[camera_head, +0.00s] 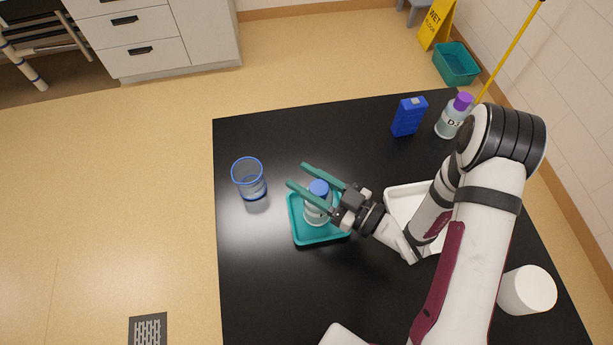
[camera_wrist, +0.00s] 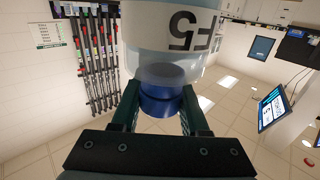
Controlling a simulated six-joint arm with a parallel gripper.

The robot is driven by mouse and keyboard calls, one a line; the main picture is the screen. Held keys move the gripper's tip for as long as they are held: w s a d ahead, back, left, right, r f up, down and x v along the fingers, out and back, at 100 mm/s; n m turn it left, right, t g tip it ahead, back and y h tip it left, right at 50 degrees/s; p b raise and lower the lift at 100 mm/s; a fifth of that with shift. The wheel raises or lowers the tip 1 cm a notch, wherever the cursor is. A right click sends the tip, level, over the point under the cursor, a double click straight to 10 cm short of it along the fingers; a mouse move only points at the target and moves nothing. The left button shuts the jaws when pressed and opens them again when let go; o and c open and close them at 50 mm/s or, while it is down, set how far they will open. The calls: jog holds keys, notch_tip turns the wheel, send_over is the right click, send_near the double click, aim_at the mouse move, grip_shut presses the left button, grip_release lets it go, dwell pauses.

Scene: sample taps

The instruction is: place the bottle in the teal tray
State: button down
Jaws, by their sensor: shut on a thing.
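The bottle (camera_head: 316,213) is clear-walled with a white label and a blue cap, and it looks upright within the outline of the teal tray (camera_head: 321,240). I cannot tell whether its base touches the tray floor. My gripper (camera_head: 297,175) reaches in from the right with its two teal fingers on either side of the bottle near the cap. In the wrist view the bottle (camera_wrist: 170,50) appears inverted, with dark lettering on its label. There its blue cap sits between the fingers of my gripper (camera_wrist: 160,100), which is shut on it.
A blue-rimmed glass (camera_head: 249,180) stands left of the teal tray. A white tray (camera_head: 400,205) lies to the right, partly behind my arm. A blue box (camera_head: 409,117) and a purple-capped bottle (camera_head: 452,118) stand at the back. A white cylinder (camera_head: 527,290) is front right.

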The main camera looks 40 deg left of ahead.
jog(key=shift+c, duration=2)
grip_release()
jog(key=shift+f, duration=0.1)
jog(key=shift+d, duration=0.4)
jog(key=d, duration=1.1)
jog(key=shift+d+r, duration=0.15)
jog(key=shift+r, duration=0.05)
